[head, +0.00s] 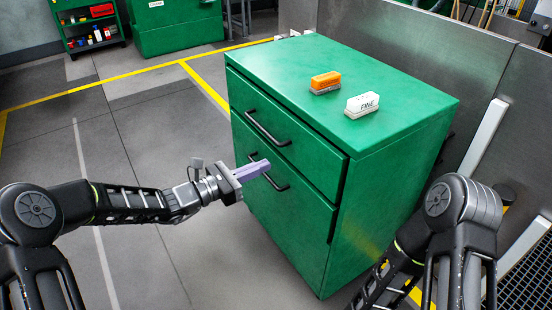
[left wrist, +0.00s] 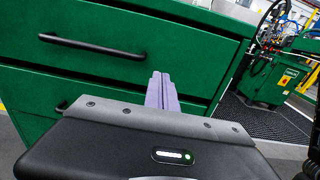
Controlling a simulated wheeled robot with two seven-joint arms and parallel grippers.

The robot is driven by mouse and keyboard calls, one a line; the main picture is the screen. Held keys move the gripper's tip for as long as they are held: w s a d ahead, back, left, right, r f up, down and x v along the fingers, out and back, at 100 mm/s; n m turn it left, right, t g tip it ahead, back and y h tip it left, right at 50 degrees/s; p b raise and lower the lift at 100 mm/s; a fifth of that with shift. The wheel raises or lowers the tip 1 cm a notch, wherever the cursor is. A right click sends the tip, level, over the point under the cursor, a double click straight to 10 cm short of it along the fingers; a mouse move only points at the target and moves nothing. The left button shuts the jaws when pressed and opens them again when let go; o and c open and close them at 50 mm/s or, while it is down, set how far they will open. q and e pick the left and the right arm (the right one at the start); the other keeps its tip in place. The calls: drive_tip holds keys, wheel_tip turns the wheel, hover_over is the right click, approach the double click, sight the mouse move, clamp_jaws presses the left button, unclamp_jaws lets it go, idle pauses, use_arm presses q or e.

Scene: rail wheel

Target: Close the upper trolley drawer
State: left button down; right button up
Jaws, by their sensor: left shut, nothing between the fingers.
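The green trolley (head: 385,175) stands in the middle of the head view. Its upper drawer (head: 312,160) has a black bar handle (head: 268,128) and seems to stand slightly proud of the body, though the gap is hard to judge. The lower drawer (head: 290,215) has a similar handle (head: 279,184). My left gripper (head: 254,170) has lavender fingers, shut and empty, overlapping the lower handle's left part in the picture; contact cannot be told. In the left wrist view its fingers (left wrist: 161,91) point at the drawer fronts, right of the upper handle (left wrist: 90,45). My right gripper is hidden.
An orange-and-grey block (head: 325,82) and a white block (head: 362,104) lie on the trolley top. A grey metal panel (head: 400,40) stands behind the trolley. Free floor (head: 150,130) lies left of the trolley. My right arm is close to its right side.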

use_arm(q)
drive_tip(key=v, duration=0.5)
drive_tip(key=shift+r, duration=0.1)
